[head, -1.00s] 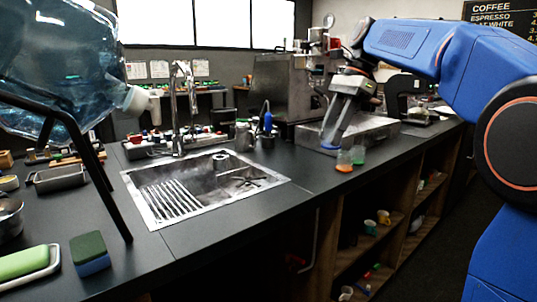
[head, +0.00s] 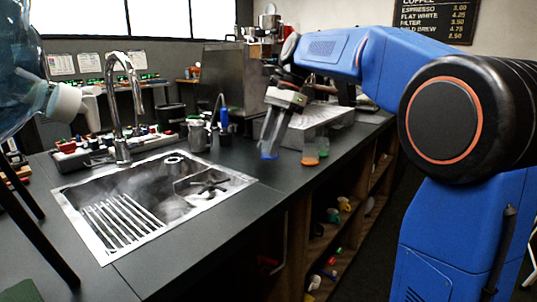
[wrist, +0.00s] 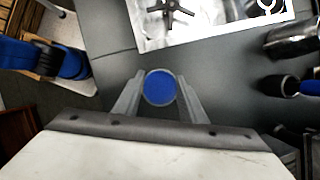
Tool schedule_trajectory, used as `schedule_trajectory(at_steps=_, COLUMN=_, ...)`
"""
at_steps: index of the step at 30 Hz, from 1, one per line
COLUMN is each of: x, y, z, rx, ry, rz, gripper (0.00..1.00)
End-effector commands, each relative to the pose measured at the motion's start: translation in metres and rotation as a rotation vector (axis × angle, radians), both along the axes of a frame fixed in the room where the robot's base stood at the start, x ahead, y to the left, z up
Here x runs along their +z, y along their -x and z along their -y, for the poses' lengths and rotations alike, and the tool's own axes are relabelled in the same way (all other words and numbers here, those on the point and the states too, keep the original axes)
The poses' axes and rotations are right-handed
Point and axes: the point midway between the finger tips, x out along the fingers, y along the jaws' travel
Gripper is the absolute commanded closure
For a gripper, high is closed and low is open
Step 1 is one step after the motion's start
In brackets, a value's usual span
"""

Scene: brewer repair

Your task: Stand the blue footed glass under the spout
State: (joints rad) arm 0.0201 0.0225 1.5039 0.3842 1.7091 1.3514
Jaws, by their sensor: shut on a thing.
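The blue footed glass (head: 268,155) is at the tips of my gripper (head: 275,130), which points down over the dark counter. In the wrist view, my gripper (wrist: 160,98) is shut on it, and the glass shows end-on as a blue disc (wrist: 160,88) with a pale rim between the fingers. Its stem and most of its body are hidden or too small to tell. The large clear bottle at the left edge has a white neck or spout (head: 65,101). A chrome tap (head: 125,95) arches over the sink. I cannot tell which one is the named spout.
An orange and green glass (head: 311,150) stands to the right of my gripper, by a metal tray box (head: 325,117). The sink (head: 150,195) lies to the left. A steel jug (head: 197,135) and a blue-topped item (head: 224,120) stand behind it. Counter between is clear.

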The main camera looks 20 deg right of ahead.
Motion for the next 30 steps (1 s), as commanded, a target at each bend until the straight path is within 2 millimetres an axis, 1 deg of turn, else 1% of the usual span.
schedule_trajectory(at_steps=6, x=-0.029, y=0.001, z=0.0, rx=-0.001, ry=0.0, rz=-0.001, gripper=0.86)
schedule_trajectory(at_steps=8, x=-0.034, y=0.001, z=0.0, rx=-0.001, ry=0.0, rz=-0.001, gripper=0.86)
schedule_trajectory(at_steps=20, x=-0.039, y=0.0, z=0.0, rx=0.0, ry=0.0, rz=0.0, gripper=0.86)
schedule_trajectory(at_steps=21, x=-0.039, y=0.0, z=0.0, rx=0.0, ry=0.0, rz=0.0, gripper=0.53)
schedule_trajectory(at_steps=22, x=-0.039, y=0.0, z=0.0, rx=0.0, ry=0.0, rz=0.0, gripper=0.46)
schedule_trajectory(at_steps=23, x=-0.039, y=0.0, z=0.0, rx=0.0, ry=0.0, rz=0.0, gripper=0.44)
schedule_trajectory(at_steps=30, x=-0.038, y=0.0, z=0.0, rx=0.0, ry=0.0, rz=0.0, gripper=0.44)
